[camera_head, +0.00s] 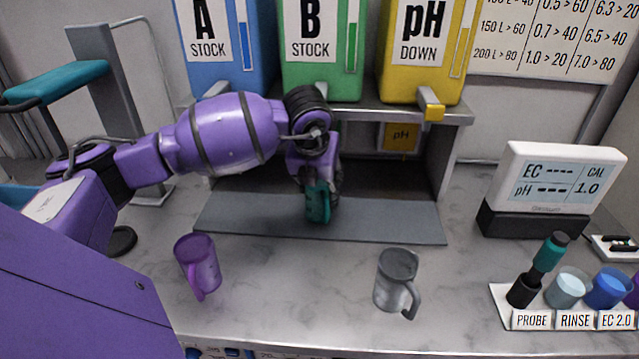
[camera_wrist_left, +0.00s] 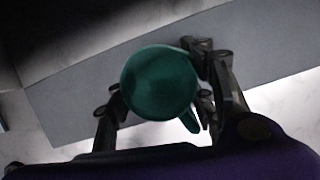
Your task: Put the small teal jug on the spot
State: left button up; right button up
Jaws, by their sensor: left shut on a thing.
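The small teal jug (camera_head: 319,205) is between the fingers of my left gripper (camera_head: 316,186), in front of the dispenser rack. In the left wrist view the jug (camera_wrist_left: 158,80) shows round, with its handle towards the lower right and a finger on each side of it. My left gripper (camera_wrist_left: 160,100) is shut on the jug. The jug is over the flat grey mat (camera_head: 395,222); whether it touches the mat I cannot tell. No separate marked spot stands out on the mat. My right gripper is not in view.
A purple jug (camera_head: 200,265) and a grey jug (camera_head: 396,280) stand on the marble counter in front. Blue (camera_head: 240,75), green (camera_head: 322,80) and yellow (camera_head: 400,85) stock containers sit on the rack. A meter (camera_head: 555,180) and a probe holder (camera_head: 525,312) stand at right.

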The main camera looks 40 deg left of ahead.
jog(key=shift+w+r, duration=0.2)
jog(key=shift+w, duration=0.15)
pick_arm(q)
jog(key=shift+f, duration=0.15)
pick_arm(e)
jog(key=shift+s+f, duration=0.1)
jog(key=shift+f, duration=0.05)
pick_arm(q)
jog(key=shift+f, duration=0.15)
jog(key=o, duration=1.3)
jog(key=shift+c, duration=0.2)
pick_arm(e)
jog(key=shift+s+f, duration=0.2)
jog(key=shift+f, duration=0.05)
